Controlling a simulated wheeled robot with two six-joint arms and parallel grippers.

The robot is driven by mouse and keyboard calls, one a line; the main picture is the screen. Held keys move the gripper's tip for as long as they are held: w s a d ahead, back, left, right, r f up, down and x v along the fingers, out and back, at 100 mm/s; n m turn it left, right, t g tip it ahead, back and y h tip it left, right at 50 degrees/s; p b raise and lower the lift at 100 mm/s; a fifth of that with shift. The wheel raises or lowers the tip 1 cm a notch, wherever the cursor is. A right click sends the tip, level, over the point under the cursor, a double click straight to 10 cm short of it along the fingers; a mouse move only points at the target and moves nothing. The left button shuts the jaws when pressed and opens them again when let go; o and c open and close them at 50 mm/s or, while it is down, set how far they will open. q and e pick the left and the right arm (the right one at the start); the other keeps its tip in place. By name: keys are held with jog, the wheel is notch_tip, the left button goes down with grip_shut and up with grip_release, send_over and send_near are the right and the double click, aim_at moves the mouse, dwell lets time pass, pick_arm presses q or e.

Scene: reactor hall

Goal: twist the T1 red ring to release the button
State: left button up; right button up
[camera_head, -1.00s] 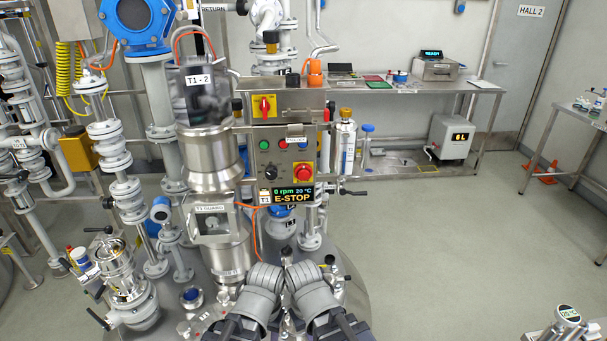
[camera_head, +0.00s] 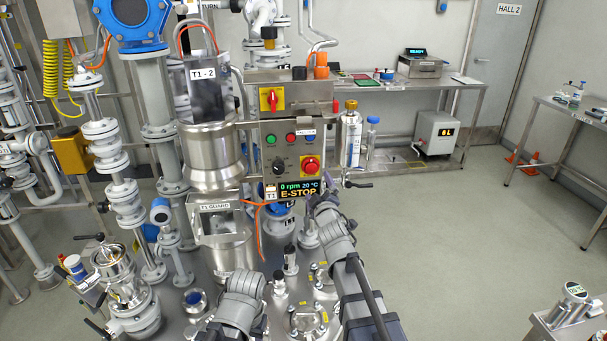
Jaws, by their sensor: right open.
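The red round button with its ring (camera_head: 310,166) sits on a yellow plate at the lower right of the grey T1 control panel (camera_head: 265,140). The display (camera_head: 299,190) below it reads 0 rpm, 20 °C and E-STOP. My right gripper (camera_head: 321,202) is raised just below and slightly right of the red button, near the display's right end. It is open, empty and apart from the button. My left wrist (camera_head: 240,292) shows low in the picture, left of centre; its gripper fingers are not visible.
A yellow switch plate with a red knob (camera_head: 271,99) sits higher on the panel. A black knob (camera_head: 278,164) is left of the button. The tank lid with several fittings lies below.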

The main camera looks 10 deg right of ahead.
aim_at(313, 170)
jog(key=shift+n+t+y, duration=0.3)
jog(key=shift+n+t, duration=0.1)
jog(key=shift+w+r, duration=0.25)
jog(key=shift+w, duration=1.2)
jog(key=shift+w+r, duration=0.25)
jog(key=shift+w, duration=1.15)
jog(key=shift+w+r, duration=0.25)
jog(key=shift+w, duration=1.2)
jog(key=shift+s, duration=0.1)
jog(key=c, duration=1.4)
jog(key=shift+o, duration=0.2)
